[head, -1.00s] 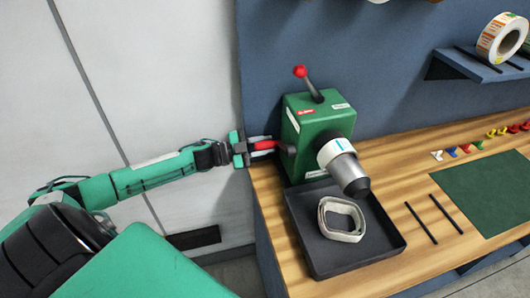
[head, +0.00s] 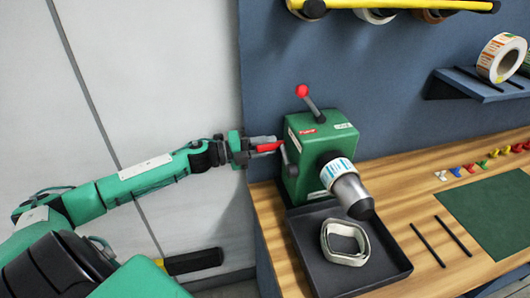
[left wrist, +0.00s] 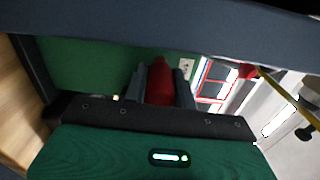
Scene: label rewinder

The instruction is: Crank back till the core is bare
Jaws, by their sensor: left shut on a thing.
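A green rewinder box (head: 308,160) stands on the bench, with a red-knobbed lever (head: 303,92) on top. A white ring with blue-green print (head: 337,172) sits around its grey spindle (head: 352,197); I cannot tell whether this is bare core or wound strip. My left gripper (head: 252,147) is shut on the red crank handle (head: 268,146) at the box's left side; the handle also shows between the fingers in the left wrist view (left wrist: 160,82). A loose pale strip coil (head: 344,243) lies in the black tray (head: 388,272) below the spindle. My right gripper is out of view.
A label roll (head: 500,57) stands on a wall shelf (head: 475,88) at the right. A yellow bar (head: 430,6) runs above. Two black rods (head: 428,244), a green mat (head: 487,213) and several coloured clips (head: 481,166) lie on the wooden bench (head: 405,170).

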